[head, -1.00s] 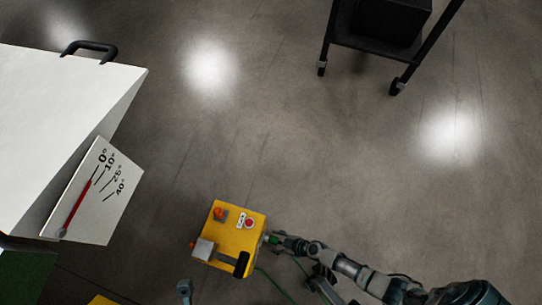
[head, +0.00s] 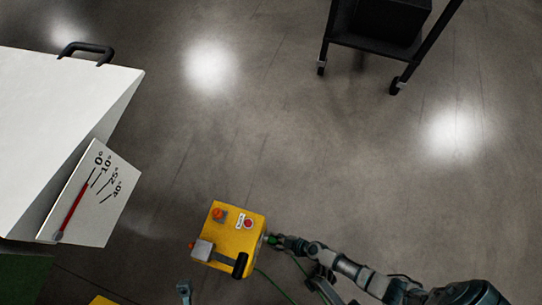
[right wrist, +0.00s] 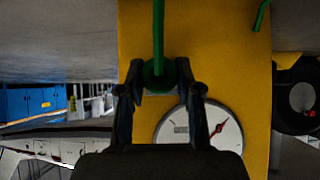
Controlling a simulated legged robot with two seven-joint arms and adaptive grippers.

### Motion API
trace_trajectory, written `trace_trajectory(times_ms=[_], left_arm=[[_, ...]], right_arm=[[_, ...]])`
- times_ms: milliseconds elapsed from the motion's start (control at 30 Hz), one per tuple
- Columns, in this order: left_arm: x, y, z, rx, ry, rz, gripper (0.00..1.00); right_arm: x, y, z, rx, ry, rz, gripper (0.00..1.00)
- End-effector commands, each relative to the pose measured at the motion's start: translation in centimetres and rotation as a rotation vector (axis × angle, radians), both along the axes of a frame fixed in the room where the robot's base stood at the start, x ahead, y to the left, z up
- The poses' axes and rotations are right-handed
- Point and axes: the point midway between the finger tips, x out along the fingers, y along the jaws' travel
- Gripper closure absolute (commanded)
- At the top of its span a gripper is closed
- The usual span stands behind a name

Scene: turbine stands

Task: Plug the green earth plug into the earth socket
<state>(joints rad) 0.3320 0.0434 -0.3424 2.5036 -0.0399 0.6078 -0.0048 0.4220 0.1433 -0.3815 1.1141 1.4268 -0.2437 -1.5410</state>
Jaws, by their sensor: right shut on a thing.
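My right gripper (head: 275,240) is beside the right side of the yellow box (head: 224,222). It is shut on the green earth plug (right wrist: 158,74), with one finger on each side of it. A green cable (right wrist: 158,25) is in line with the plug in the right wrist view. The plug is in front of the yellow face of the box. The earth socket is hidden behind the plug and fingers, so I cannot tell how deep the plug sits.
A round dial gauge (right wrist: 212,128) is on the yellow face close to the fingers. The box top has a red button (head: 249,223) and an orange knob (head: 218,213). A white angle-scale board (head: 105,205) stands left. A black cart (head: 385,40) is at the back.

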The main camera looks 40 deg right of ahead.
Motion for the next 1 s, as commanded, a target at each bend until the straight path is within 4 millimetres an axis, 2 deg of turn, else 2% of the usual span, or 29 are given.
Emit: trace_trajectory(times_ms=[1000], left_arm=[[0.0, 0.0, 0.0, -0.001, -0.002, 0.0, 0.6]], right_arm=[[-1.3, -0.8, -0.1, 0.001, 0.003, 0.002, 1.0]])
